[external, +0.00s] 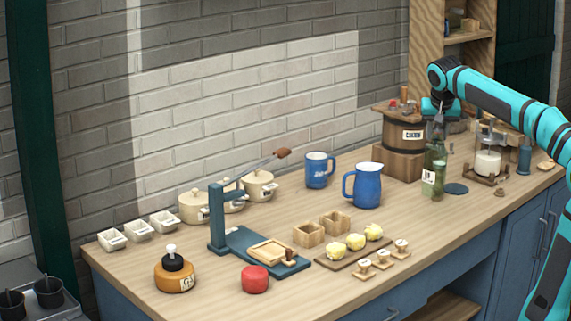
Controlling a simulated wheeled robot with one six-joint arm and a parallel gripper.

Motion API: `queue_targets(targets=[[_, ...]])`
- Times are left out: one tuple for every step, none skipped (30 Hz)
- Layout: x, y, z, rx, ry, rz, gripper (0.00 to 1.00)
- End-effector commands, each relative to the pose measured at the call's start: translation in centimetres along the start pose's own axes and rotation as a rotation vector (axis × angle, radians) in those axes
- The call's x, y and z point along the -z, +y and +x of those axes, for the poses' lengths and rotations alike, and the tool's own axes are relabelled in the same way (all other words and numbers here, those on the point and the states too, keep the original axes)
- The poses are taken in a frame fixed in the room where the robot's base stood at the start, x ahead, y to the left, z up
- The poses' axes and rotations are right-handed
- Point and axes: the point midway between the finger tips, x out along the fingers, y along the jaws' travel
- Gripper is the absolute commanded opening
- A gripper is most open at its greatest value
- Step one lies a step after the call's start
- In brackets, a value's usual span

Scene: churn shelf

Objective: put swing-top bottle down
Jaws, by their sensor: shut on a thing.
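The swing-top bottle (434,172) is green glass with a pale label on its lower part. It is upright over the right part of the wooden counter (310,210). My gripper (437,118) comes down from above and is shut on the bottle's top; the fingers are small and partly hidden. I cannot tell whether the bottle's base touches the counter or hangs just above it. A flat dark blue disc (457,189) lies just right of the bottle's base.
A blue enamel jug (367,187) stands left of the bottle, with a blue mug (319,170) beyond. A wooden churn (403,133) on a block is behind. A framed glass jar (487,163) stands to the right. Bare counter lies in front of the bottle.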

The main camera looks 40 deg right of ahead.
Motion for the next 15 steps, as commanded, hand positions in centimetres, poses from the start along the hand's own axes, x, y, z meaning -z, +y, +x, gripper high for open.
queue_targets(targets=[[-0.4, 0.0, 0.8, 0.0, -0.001, -0.001, 0.0], [-0.6, 0.0, 1.2, 0.0, 0.0, 0.0, 0.0], [-0.8, 0.0, 1.8, 0.0, -0.001, -0.001, 0.0], [-0.9, 0.0, 2.1, 0.0, 0.0, -0.001, 0.0], [-1.0, 0.0, 2.3, 0.0, 0.001, -0.001, 0.0], [-1.1, 0.0, 2.6, 0.001, 0.001, -0.001, 0.0], [-1.2, 0.0, 2.8, 0.001, 0.001, -0.001, 0.0], [-1.2, 0.0, 3.0, 0.0, 0.001, -0.001, 0.0], [-1.3, 0.0, 3.1, 0.0, 0.0, -0.001, 0.0], [-1.4, 0.0, 3.3, 0.0, 0.0, -0.001, 0.0], [-1.4, 0.0, 3.4, 0.0, 0.0, -0.001, 0.0], [-1.6, 0.0, 3.7, 0.0, 0.0, -0.001, 0.0], [-1.7, 0.0, 4.0, 0.001, 0.001, -0.001, 0.0], [-1.8, 0.0, 4.4, 0.001, 0.0, -0.001, 0.0], [-2.1, 0.0, 4.9, 0.0, -0.001, -0.002, 0.0]])
